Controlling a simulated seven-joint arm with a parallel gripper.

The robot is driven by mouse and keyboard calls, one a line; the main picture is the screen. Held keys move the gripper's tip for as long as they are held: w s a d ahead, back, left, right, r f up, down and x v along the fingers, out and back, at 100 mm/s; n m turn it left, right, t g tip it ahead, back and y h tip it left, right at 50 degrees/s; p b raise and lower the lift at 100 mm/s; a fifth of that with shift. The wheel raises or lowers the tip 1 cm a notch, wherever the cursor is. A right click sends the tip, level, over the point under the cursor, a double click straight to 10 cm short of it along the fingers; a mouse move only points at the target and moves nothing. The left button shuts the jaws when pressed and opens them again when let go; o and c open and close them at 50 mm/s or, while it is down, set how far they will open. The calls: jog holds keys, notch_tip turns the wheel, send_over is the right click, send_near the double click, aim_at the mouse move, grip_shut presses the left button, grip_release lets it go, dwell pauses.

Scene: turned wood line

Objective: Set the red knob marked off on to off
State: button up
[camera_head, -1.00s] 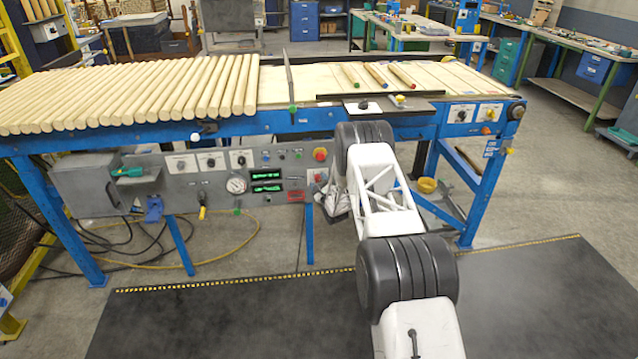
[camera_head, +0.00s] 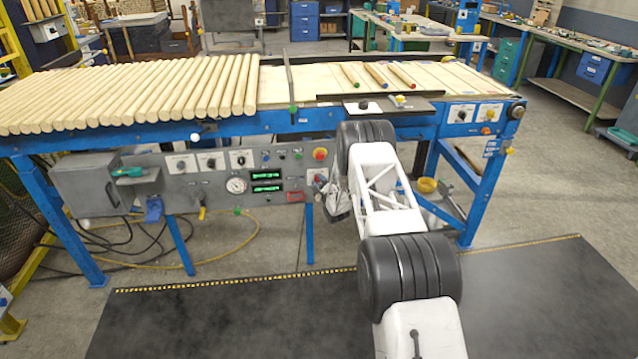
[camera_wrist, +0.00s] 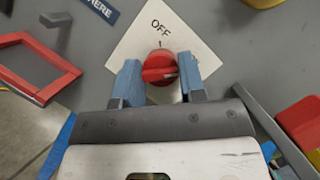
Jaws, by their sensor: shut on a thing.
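The red knob (camera_wrist: 160,68) sits on a white diamond-set plate (camera_wrist: 133,46) in the wrist view. The word OFF and a short tick are printed above the knob. The knob's grip bar lies nearly level, with a pale mark at its right end, pointing away from the OFF tick. My gripper (camera_wrist: 158,61) is shut on the knob, one blue finger on each side. Print on the plate's lower part is hidden by the fingers.
A red frame (camera_wrist: 38,68) is left of the knob in the wrist view, and a red and yellow part (camera_wrist: 303,124) is at the right. In the head view, the grey panel (camera_head: 215,190) carries dials, green displays and a red button (camera_head: 320,154) above the plate.

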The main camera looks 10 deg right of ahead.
jog(key=n+g, duration=0.1)
jog(key=n, duration=0.1)
jog(key=n+g, duration=0.1)
jog(key=n, duration=0.2)
jog(key=shift+r+y, duration=0.15)
jog(key=shift+y, duration=0.25)
jog(key=n+g, duration=0.1)
jog(key=n, duration=0.2)
jog(key=shift+n, duration=0.4)
jog(key=n+g+h, duration=0.1)
jog(key=n, duration=0.3)
jog(key=shift+g, duration=0.3)
jog(key=shift+r+n+g+h, duration=0.1)
jog(key=shift+n+g+h, duration=0.4)
jog(key=shift+n+h, duration=0.8)
jog(key=shift+n, duration=0.3)
jog(key=o, duration=0.9)
jog(key=shift+s, duration=0.1)
